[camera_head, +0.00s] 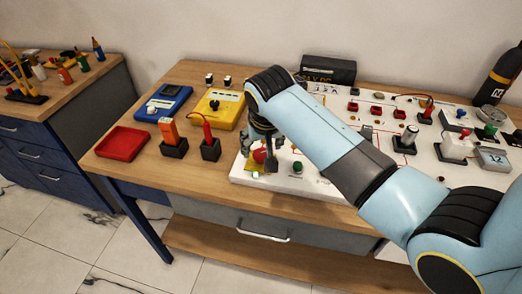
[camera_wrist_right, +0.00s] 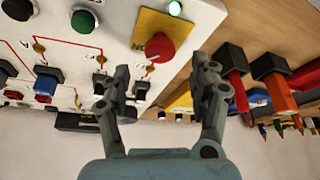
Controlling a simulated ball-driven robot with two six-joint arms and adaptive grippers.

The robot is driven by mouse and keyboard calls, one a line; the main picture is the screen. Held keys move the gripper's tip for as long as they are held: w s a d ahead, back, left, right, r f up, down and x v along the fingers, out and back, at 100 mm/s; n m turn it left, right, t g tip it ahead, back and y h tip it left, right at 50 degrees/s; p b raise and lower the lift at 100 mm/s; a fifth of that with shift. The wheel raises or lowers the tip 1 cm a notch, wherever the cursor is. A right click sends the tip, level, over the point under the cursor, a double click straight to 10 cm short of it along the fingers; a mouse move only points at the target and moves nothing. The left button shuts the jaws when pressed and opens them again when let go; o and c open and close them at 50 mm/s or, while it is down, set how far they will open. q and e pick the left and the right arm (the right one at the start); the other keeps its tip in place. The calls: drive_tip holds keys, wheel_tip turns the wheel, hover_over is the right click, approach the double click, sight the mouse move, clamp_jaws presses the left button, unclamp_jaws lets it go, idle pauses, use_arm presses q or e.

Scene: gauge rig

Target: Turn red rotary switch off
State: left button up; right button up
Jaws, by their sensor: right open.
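The red rotary switch (camera_wrist_right: 160,47) is a round red knob on a yellow square plate (camera_wrist_right: 178,24) on the white panel (camera_wrist_right: 110,40). In the head view the red knob (camera_head: 259,156) is partly hidden behind my right gripper (camera_head: 262,147). In the right wrist view my right gripper (camera_wrist_right: 157,82) is open and empty. Its fingers are spread to either side in the picture, with the knob between and beyond the tips. I cannot tell whether a finger touches the knob. A small white light (camera_wrist_right: 175,8) shows near the plate. My left gripper is not in view.
A green knob (camera_head: 297,167) is right of the red switch. Left of the panel are a holder with a red tool (camera_head: 208,134), a holder with an orange device (camera_head: 169,131), a yellow meter (camera_head: 219,110) and a red tray (camera_head: 121,144). The table's front left is clear.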

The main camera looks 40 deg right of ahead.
sight(261, 153)
drive_tip(key=x, duration=0.5)
drive_tip(key=c, duration=1.1)
